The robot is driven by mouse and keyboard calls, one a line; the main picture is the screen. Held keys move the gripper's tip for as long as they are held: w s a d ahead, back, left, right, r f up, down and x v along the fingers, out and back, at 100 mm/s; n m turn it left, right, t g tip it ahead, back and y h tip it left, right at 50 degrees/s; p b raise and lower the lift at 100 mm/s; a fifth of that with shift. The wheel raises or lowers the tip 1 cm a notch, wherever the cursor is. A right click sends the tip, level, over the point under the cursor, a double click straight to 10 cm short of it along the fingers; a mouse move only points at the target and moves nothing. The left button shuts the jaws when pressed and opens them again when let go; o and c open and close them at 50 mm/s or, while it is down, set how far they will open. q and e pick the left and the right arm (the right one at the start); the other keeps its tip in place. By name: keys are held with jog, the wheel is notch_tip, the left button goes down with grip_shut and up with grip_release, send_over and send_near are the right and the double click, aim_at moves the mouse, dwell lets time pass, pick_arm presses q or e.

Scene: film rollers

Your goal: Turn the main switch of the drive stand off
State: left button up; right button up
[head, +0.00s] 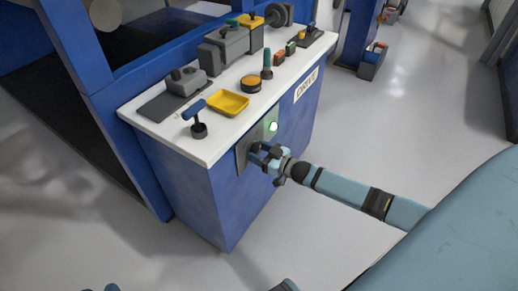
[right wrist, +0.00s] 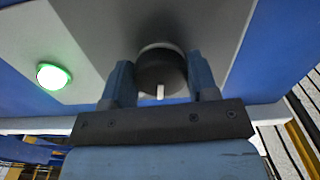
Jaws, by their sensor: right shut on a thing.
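The drive stand (head: 205,195) is a blue cabinet with a white top and a "DRIVE" label. A grey switch plate (head: 242,153) is on its front, with a lit green lamp (head: 272,127); the lamp also shows in the right wrist view (right wrist: 53,76). The main switch (right wrist: 161,72) is a dark round knob with a white mark pointing toward the gripper's palm. My right gripper (head: 262,156) is at the plate, its two fingers on either side of the knob, shut on it. In the head view the gripper hides the knob. My left gripper is not clearly in view.
On the white top stand a blue-handled lever (head: 196,117), a yellow tray (head: 228,103), an orange-topped round button (head: 251,85), grey boxes and several small items. A blue frame (head: 90,90) rises at the left.

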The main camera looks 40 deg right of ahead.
jog(key=n+p, duration=0.1)
jog(key=n, duration=0.2)
jog(key=shift+r+n, duration=0.1)
jog(key=shift+n, duration=0.3)
jog(key=n+p, duration=0.1)
jog(key=n, duration=0.3)
jog(key=shift+d, duration=0.1)
pick_arm(q)
jog(key=f, duration=0.1)
jog(key=s+a+f+g+y, duration=0.1)
jog(key=f, duration=0.1)
jog(key=a+f+g, duration=0.1)
jog(key=shift+s+f+y, duration=0.2)
jog(key=shift+s+y, duration=0.1)
jog(key=shift+s, duration=0.1)
pick_arm(e)
jog(key=shift+n, duration=0.4)
pick_arm(q)
jog(key=shift+a, duration=0.1)
pick_arm(e)
jog(key=o, duration=0.9)
jog(key=shift+o, duration=0.2)
pick_arm(q)
jog(key=shift+s+a+g+y+p, duration=0.15)
jog(key=shift+a+g+y+p, duration=0.2)
jog(key=shift+p, duration=0.9)
pick_arm(e)
jog(key=v, duration=1.3)
jog(key=shift+s, duration=0.35)
jog(key=shift+d, duration=0.1)
